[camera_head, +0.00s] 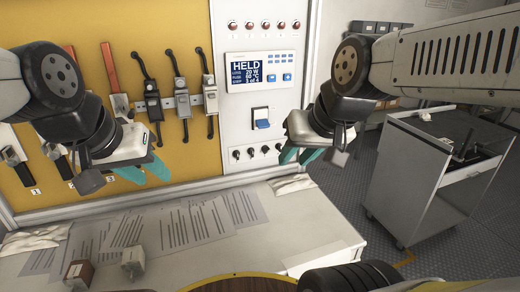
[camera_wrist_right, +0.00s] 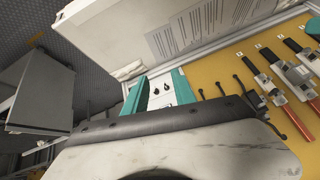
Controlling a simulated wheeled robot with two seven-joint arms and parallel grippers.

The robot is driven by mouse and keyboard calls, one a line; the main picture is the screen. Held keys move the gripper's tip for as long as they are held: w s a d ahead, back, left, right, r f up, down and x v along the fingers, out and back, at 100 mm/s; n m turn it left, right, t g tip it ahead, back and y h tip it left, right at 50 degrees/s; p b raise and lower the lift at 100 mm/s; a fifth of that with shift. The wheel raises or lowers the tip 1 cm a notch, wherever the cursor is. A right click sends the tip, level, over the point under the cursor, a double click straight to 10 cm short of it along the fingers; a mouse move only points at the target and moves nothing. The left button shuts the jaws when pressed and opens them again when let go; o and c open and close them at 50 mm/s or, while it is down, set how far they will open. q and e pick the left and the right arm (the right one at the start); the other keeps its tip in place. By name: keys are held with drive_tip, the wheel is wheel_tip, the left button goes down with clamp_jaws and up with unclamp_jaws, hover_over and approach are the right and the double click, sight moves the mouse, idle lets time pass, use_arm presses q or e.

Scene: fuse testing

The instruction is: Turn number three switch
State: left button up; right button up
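A row of small black switches (camera_head: 250,152) runs along the bottom of the white control panel (camera_head: 236,118); their numbers are too small to read. The third from the left (camera_head: 264,149) is just left of my right gripper (camera_head: 298,156). My right gripper's teal fingers are apart and empty. In the right wrist view, two small black switches (camera_wrist_right: 156,91) show between its open fingers (camera_wrist_right: 158,92); no contact is visible. My left gripper (camera_head: 146,174) hangs before the yellow board, its teal fingers apart and nothing visible between them.
The yellow board (camera_head: 205,160) carries several lever switches (camera_head: 180,85), some with red handles. A blue display (camera_head: 246,74) reads HELD. Papers (camera_head: 165,232) and two small blocks (camera_head: 79,275) lie on the white bench. A grey metal cart (camera_head: 425,175) stands at right.

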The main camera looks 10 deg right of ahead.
drive_tip(key=w+d+f+m+t, duration=0.1)
drive_tip(key=w+f+m+t, duration=0.15)
drive_tip(key=w, duration=0.65)
drive_tip(key=w+d+f+m+t, duration=0.1)
drive_tip(key=w+f, duration=0.2)
drive_tip(key=w, duration=0.6)
drive_tip(key=w+d+f+m+t, duration=0.1)
drive_tip(key=w+f+t, duration=0.15)
drive_tip(key=w, duration=0.65)
drive_tip(key=m+t, duration=0.2)
approach(267, 152)
wheel_tip(267, 152, up, 4)
wheel_tip(267, 152, down, 7)
drive_tip(key=m+t+y, duration=0.1)
drive_tip(key=m+t, duration=0.2)
drive_tip(key=m, duration=0.1)
drive_tip(key=shift+n, duration=0.25)
drive_tip(key=w, duration=0.5)
drive_tip(key=w+a, duration=0.1)
drive_tip(key=w, duration=0.2)
drive_tip(key=shift+a, duration=0.1)
clamp_jaws()
